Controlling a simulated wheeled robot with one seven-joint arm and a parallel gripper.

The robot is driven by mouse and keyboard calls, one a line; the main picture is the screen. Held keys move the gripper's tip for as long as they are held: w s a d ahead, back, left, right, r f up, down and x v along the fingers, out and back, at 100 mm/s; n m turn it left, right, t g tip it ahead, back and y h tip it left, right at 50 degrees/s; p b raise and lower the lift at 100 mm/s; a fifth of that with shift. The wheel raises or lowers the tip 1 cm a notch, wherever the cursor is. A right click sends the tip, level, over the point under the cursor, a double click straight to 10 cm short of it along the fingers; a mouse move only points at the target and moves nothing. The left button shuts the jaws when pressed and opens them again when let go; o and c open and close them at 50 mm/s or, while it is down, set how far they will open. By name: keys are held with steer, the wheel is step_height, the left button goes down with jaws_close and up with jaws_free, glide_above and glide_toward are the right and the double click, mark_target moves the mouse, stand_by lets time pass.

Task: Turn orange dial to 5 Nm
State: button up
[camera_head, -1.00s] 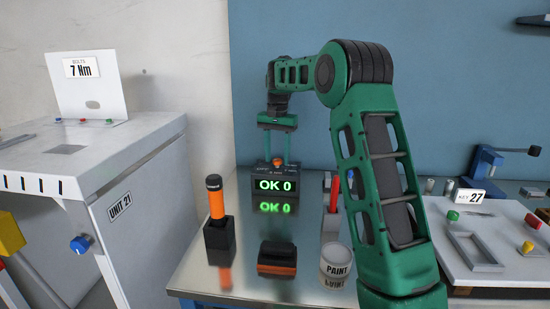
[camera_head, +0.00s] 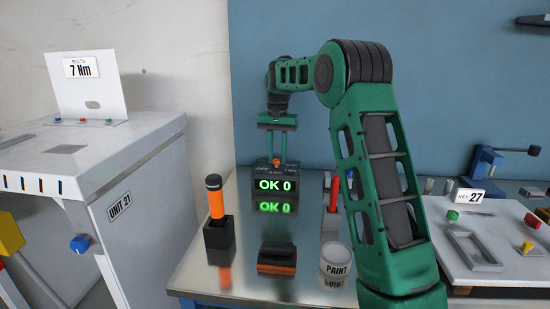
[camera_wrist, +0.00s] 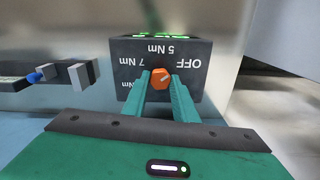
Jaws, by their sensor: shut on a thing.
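The orange dial (camera_wrist: 161,78) sits on top of a dark box (camera_head: 263,171) whose front display glows green with "OK 0". My gripper (camera_head: 277,156) reaches down from above, shut on the dial. In the wrist view my gripper's two green fingers (camera_wrist: 159,80) stand on either side of the dial. Printed labels around it read OFF, 5 Nm and 7 Nm, with another Nm label partly legible. A pale mark on the dial seems to slant towards the OFF side, but it is small and hard to read.
On the shiny table stand an orange-and-black tool (camera_head: 216,199) in a black holder, a black-and-orange block (camera_head: 277,258), a paint can (camera_head: 337,262) and a red-handled tool (camera_head: 334,195). A white unit (camera_head: 140,180) marked UNIT 21 carries a 7 Nm sign (camera_head: 81,68).

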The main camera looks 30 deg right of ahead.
mark_target(277, 159)
steer(key=n, duration=0.5)
steer(key=shift+w+a+r, duration=0.1)
steer(key=n, duration=0.5)
stand_by(0.4)
steer(key=o, duration=1)
steer(key=shift+o, duration=0.2)
step_height(277, 159, up, 11)
